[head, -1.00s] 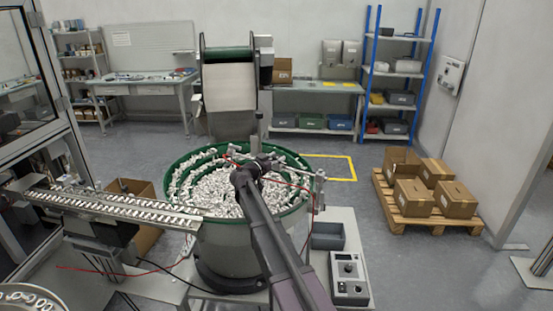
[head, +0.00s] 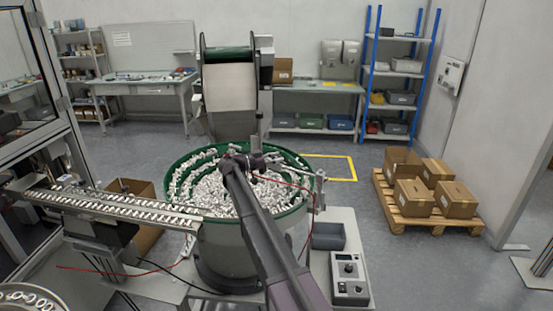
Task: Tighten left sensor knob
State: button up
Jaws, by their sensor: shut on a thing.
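The sensor bracket (head: 273,161) is a small grey metal fixture at the back of the green-rimmed bowl feeder (head: 296,156). My dark arm reaches from the bottom of the head view across the bowl. My gripper (head: 257,163) is at the arm's far end, at the left part of the bracket, above the white parts. It is shut on the left sensor knob, which is too small and too covered to make out. The fingertips are also hard to see at this size.
A linear track (head: 110,207) full of parts leaves the bowl to the left. A hopper (head: 231,98) stands behind the bowl. Thin red cables run around the bowl. A control box (head: 349,272) and grey bin (head: 327,236) sit to the right. Boxes lie on a pallet (head: 400,197).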

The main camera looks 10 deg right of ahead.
jog(key=o, duration=1.2)
jog(key=shift+d, duration=0.1)
jog(key=shift+c, duration=0.2)
jog(key=s+a, duration=0.1)
jog(key=a, duration=1.1)
jog(key=shift+s, duration=0.25)
